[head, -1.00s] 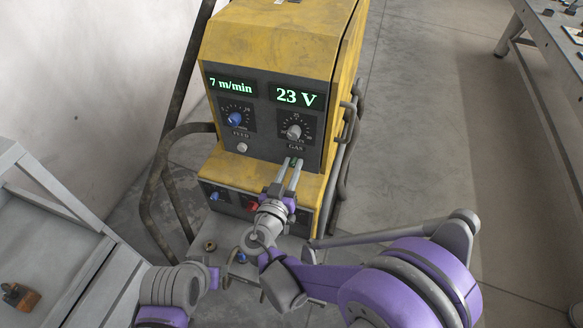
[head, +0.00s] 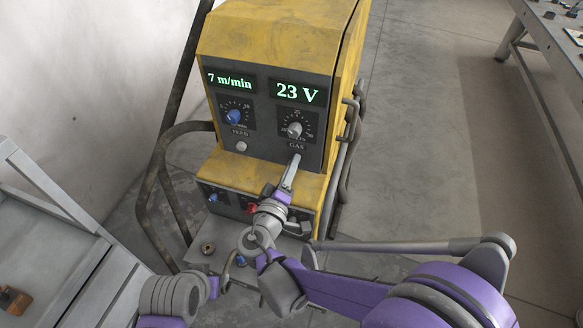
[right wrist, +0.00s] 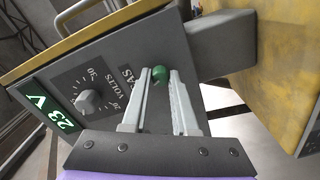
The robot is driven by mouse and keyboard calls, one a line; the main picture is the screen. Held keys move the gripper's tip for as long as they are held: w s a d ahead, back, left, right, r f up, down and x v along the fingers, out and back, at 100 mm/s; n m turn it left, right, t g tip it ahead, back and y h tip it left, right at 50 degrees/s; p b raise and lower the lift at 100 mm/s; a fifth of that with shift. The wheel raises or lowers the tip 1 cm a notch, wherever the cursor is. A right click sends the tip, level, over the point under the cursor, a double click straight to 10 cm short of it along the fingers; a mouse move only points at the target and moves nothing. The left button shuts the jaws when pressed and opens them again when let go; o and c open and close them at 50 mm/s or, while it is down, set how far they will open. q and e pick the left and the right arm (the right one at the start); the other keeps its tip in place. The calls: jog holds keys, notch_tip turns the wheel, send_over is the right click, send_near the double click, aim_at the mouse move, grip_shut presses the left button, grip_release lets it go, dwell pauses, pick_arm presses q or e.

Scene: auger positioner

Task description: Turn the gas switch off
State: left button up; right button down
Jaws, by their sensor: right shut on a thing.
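The gas switch is a small lever with a green round tip (right wrist: 159,74) below the GAS label, on the front panel of the yellow machine (head: 270,35). My right gripper (head: 291,170) reaches up to it from below. In the right wrist view, the two fingers of my right gripper (right wrist: 161,100) stand on either side of the green tip and are shut on the switch. In the head view the fingers hide the switch. The display reads 23 V (head: 298,92). My left gripper is not in view.
A grey voltage knob (head: 294,130) sits just above the switch, and a blue feed knob (head: 234,117) is to its left. A white button (head: 241,146) is below the feed knob. Tube rails (head: 150,185) flank the machine. Open floor (head: 425,140) lies to the right.

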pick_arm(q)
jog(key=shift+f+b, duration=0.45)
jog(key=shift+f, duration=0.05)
pick_arm(e)
jog(key=n, duration=0.5)
jog(key=c, duration=0.7)
grip_release()
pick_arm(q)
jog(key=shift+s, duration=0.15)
pick_arm(e)
jog(key=shift+f, duration=0.1)
